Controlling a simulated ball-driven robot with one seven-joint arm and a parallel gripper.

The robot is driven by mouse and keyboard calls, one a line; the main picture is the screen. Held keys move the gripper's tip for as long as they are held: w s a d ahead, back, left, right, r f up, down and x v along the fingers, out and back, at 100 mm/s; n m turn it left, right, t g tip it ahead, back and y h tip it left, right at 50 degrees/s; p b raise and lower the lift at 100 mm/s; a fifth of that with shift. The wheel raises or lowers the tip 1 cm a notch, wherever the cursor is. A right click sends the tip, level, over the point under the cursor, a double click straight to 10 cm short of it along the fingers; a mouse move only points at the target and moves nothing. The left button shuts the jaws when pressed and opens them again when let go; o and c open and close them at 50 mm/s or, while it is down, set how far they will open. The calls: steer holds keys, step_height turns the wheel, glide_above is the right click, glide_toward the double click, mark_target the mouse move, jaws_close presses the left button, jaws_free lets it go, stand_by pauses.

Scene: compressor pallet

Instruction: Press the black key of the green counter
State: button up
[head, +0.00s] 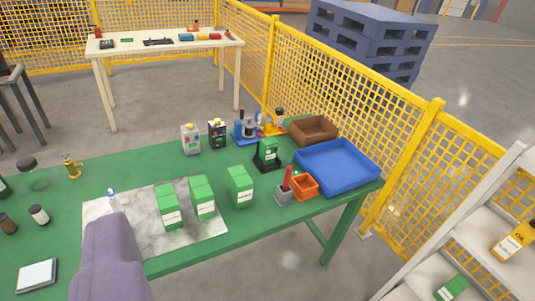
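No counter with a black key can be made out for sure. A green box-like thing with a white label (268,150) stands on a black stand towards the back of the green table (165,258); I cannot tell whether it is the counter. A small flat green thing (127,41) lies on the far pale table, too small to make out any key. A purple rounded part of mine (110,262) rises at the lower left, over the table's front edge. My gripper's fingers do not show.
Three green boxes, one of them (240,187) at the right, stand mid-table. A blue tray (338,165), brown bin (313,130) and orange bin (304,186) crowd the right end. Yellow mesh fence (320,82) runs behind; a white shelf (425,275) stands at lower right.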

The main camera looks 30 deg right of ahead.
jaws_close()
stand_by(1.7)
